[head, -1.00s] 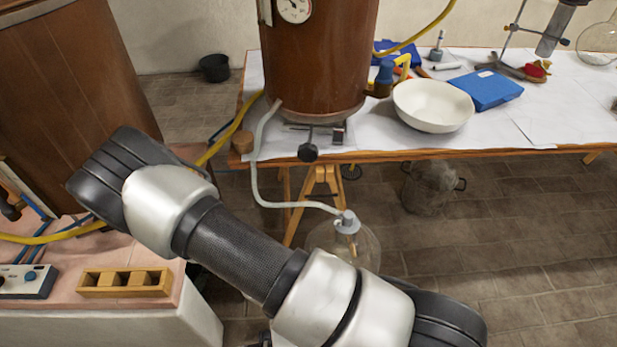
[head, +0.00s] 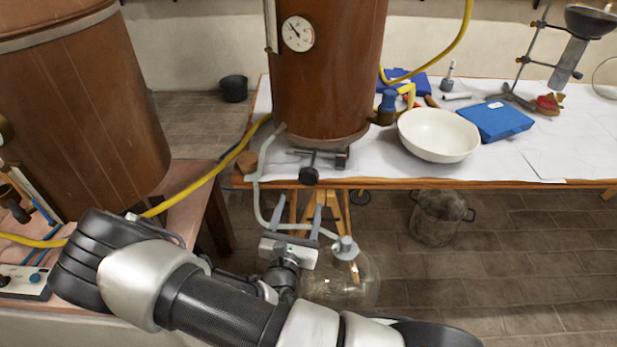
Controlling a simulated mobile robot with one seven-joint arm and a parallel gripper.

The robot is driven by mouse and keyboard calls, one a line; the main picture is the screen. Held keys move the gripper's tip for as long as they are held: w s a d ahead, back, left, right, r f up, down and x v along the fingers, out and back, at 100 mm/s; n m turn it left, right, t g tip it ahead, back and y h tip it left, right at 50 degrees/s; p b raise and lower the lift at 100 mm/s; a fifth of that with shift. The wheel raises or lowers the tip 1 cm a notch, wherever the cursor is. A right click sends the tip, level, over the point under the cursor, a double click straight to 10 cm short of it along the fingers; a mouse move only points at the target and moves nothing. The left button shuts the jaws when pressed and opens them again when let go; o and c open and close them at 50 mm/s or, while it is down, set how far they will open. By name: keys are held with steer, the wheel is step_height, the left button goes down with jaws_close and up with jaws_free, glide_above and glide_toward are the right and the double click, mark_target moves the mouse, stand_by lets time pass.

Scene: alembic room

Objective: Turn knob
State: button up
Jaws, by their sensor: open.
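A round black knob (head: 309,175) sticks out from a small metal clamp or valve fitting at the foot of the brown copper vessel (head: 325,70), over the table's front edge. A blue-topped valve (head: 388,101) sits on the vessel's right side. A small blue knob (head: 31,277) is on the control box (head: 15,284) at far left. The picture does not show which knob the task means. My gripper (head: 298,206) is open and empty. Its two grey fingers point up and away, just below the black knob in the picture, apart from it as far as I can tell.
A white bowl (head: 438,134) and a blue box (head: 497,121) stand on the paper-covered table. A grey hose (head: 257,190) runs down from the vessel to a glass flask (head: 345,280) close beside my gripper. A yellow hose (head: 205,178) crosses at left. A larger copper vessel (head: 80,120) stands left.

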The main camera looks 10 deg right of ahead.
mark_target(308, 179)
steer(key=b+x, duration=0.1)
steer(key=x, duration=1.1)
steer(key=shift+w+d, duration=0.2)
steer(key=shift+w, duration=0.05)
steer(key=c, duration=1.1)
steer(key=shift+o, duration=0.2)
steer(key=shift+r+n, duration=0.1)
steer(key=shift+n, duration=0.2)
